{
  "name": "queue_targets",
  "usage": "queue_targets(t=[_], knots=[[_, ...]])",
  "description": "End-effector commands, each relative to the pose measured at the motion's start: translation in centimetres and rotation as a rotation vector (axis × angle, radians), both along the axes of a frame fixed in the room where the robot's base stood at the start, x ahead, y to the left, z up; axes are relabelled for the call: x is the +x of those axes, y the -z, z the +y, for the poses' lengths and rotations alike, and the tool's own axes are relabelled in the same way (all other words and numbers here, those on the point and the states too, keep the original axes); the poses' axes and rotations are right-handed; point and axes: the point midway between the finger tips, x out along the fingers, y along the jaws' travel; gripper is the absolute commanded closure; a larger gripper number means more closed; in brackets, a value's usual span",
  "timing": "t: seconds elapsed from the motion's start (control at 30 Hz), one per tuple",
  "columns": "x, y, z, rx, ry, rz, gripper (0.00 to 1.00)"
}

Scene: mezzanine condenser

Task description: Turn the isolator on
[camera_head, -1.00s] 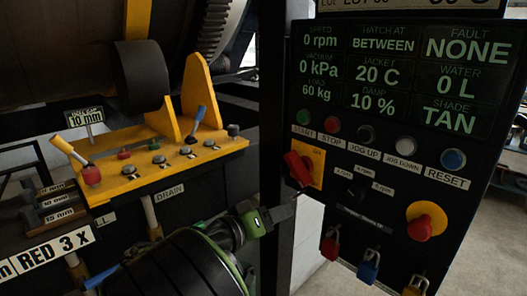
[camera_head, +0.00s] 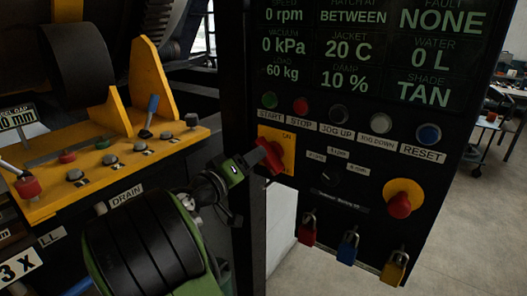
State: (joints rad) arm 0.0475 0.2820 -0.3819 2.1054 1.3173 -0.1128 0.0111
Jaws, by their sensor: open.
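The isolator is a red rotary handle (camera_head: 277,158) on a yellow plate (camera_head: 285,137) at the left side of the black control panel. The handle is tilted, with its lower end reaching down and left. My gripper (camera_head: 264,156), green and black with grey fingers, comes from the lower left and overlaps the handle's left side. The gripper is open; I cannot tell whether a finger touches the handle. Part of the handle and the plate's lower left is hidden by the gripper.
A button row with the green START (camera_head: 270,99) sits above the isolator. A red stop knob (camera_head: 399,205) on yellow is to the right. Red, blue and yellow padlocks (camera_head: 348,247) hang below. A yellow console (camera_head: 110,165) with levers stands left of a black post.

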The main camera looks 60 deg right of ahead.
Motion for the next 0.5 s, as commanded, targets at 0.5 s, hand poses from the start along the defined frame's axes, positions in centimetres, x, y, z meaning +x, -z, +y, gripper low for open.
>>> queue_targets(t=[0.5], knots=[[-0.9, 0.0, -5.8, 0.000, -0.001, 0.000, 0.49]])
